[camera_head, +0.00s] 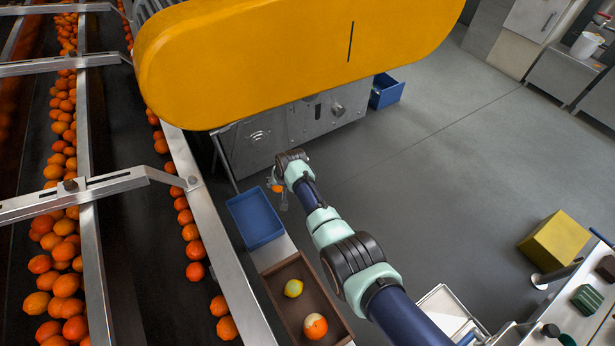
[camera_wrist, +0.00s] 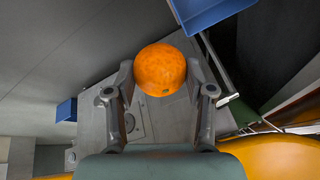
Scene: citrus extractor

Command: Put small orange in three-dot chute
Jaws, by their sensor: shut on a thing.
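My gripper (camera_head: 281,190) is shut on a small orange (camera_wrist: 160,68). In the wrist view the orange sits between the two fingers, near their tips. In the head view my gripper hangs in front of the grey machine (camera_head: 270,142) under the large yellow cover (camera_head: 290,55), and the orange (camera_head: 276,188) shows small beside the wrist. It is held in the air, beyond the blue tray (camera_head: 231,208). I cannot make out a chute marked with three dots in either view.
A brown wooden tray (camera_head: 269,277) holds a lemon (camera_head: 293,288) and a two-tone fruit (camera_head: 315,326). Conveyors with many oranges run along the left behind metal rails (camera_head: 215,240). A blue bin (camera_head: 386,92) stands beside the machine. Grey floor on the right is mostly clear, with a yellow box (camera_head: 553,242).

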